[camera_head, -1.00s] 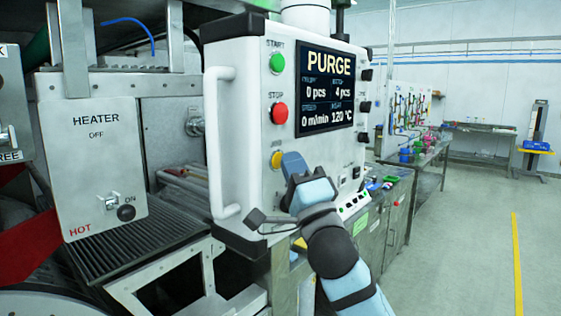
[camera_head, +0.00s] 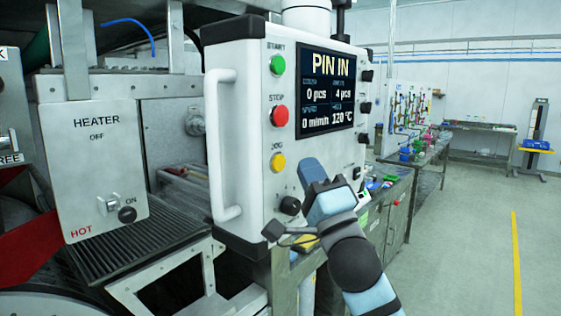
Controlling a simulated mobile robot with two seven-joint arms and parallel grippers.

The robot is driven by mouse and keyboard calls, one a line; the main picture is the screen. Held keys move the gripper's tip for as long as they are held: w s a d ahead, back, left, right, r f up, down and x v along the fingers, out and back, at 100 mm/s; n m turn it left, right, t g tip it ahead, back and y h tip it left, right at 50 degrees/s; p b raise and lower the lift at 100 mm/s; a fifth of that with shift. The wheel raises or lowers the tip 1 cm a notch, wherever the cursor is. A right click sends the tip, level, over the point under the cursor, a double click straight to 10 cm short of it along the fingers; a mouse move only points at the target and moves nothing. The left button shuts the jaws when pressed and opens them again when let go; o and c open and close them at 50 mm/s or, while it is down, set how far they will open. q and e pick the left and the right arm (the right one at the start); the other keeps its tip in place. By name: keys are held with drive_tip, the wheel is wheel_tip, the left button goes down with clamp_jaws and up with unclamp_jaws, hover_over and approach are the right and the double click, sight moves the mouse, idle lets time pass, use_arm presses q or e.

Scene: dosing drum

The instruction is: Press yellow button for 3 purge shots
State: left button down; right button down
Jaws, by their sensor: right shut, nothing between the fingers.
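The yellow JOG button (camera_head: 278,162) is on the front of the white control panel (camera_head: 240,140), below the red STOP button (camera_head: 280,116) and the green START button (camera_head: 278,64). It is fully in view. The panel's screen (camera_head: 326,92) reads PURGE no longer but PIN IN, with 0 pcs, 4 pcs, 0 m/min and 120 °C. My right gripper (camera_head: 311,172) is shut and empty, to the right of the yellow button and apart from it in the picture. Its distance from the panel face is hard to tell. My left gripper is not in view.
A black knob (camera_head: 289,205) sits below the yellow button, close to my right gripper. A white handle (camera_head: 222,145) runs down the panel's left side. A heater box (camera_head: 100,165) marked HOT stands at left. The floor (camera_head: 470,240) at right is open.

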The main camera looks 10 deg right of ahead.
drive_tip(key=shift+s+d, duration=0.9)
drive_tip(key=shift+s, duration=0.3)
wheel_tip(320, 180, down, 31)
drive_tip(key=s+n+g+h+p, duration=0.25)
drive_tip(key=n+g+p, duration=0.25)
drive_tip(key=n+g, duration=0.3)
drive_tip(key=s+d+f+n+g+h+p, duration=0.1)
drive_tip(key=s+f+n+g+p, duration=0.2)
drive_tip(key=s+f, duration=1.8)
drive_tip(key=f+n+g, duration=0.1)
drive_tip(key=n+g, duration=0.2)
drive_tip(key=n, duration=0.1)
drive_tip(key=shift+d+n, duration=0.3)
idle(1.1)
